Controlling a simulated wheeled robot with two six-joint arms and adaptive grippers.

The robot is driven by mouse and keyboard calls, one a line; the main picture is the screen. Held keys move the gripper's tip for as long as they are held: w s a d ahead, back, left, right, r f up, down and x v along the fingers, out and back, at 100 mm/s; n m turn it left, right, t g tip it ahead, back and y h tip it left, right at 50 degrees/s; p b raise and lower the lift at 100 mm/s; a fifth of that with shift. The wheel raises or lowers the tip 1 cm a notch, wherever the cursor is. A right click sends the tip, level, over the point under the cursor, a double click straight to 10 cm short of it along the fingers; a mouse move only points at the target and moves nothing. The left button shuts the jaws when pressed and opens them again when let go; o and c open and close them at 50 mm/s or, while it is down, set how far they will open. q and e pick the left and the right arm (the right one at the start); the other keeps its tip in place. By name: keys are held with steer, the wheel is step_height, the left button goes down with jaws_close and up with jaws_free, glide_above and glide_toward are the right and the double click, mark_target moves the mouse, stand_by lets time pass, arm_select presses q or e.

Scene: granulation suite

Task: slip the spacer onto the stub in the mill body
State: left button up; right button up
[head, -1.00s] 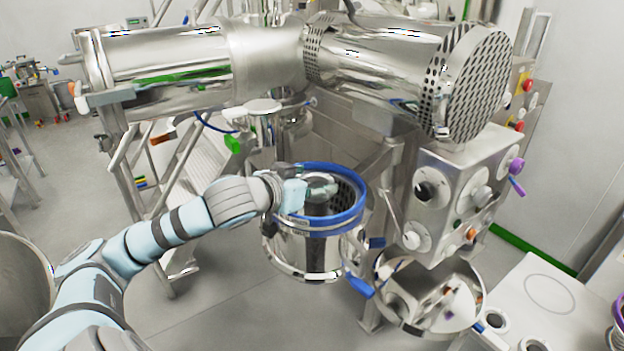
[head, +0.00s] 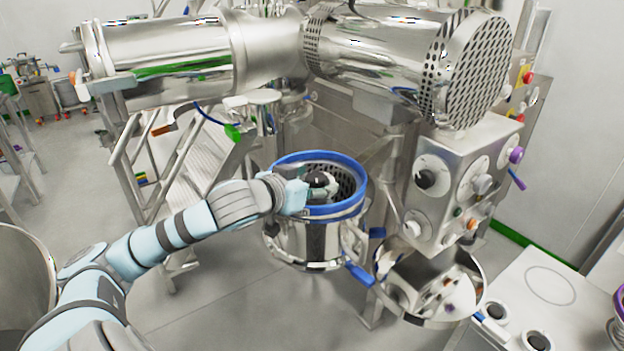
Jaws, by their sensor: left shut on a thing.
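The mill body (head: 305,242) is a shiny open-topped steel drum with a blue rim (head: 318,156) and a perforated inner wall, in the middle of the head view. My left gripper (head: 317,187) reaches over the rim from the left, with its tip inside the mouth. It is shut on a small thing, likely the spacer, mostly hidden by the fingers. A dark rounded part and a pale part show at the fingertips; I cannot tell which belongs to the spacer. I cannot make out the stub, nor whether the spacer touches it. My right gripper is out of view.
A control box (head: 455,195) with knobs stands right of the mill body. A round steel pan (head: 468,305) sits below it. A large steel cylinder (head: 165,65) hangs above. A white bench (head: 545,290) is at the lower right. Blue handles (head: 358,277) stick out beside the drum.

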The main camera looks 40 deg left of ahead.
arm_select(q)
steer(key=shift+s+f, duration=0.1)
steer(key=shift+f, duration=0.6)
steer(key=o, duration=1.3)
steer(key=shift+o, duration=0.2)
steer(key=shift+r, duration=0.15)
step_height(320, 180, up, 10)
steer(key=shift+r, duration=0.25)
steer(key=shift+d+r, duration=0.2)
steer(key=shift+r, duration=0.15)
steer(key=shift+a+f, duration=0.1)
steer(key=shift+a, duration=0.15)
steer(key=shift+d, duration=0.1)
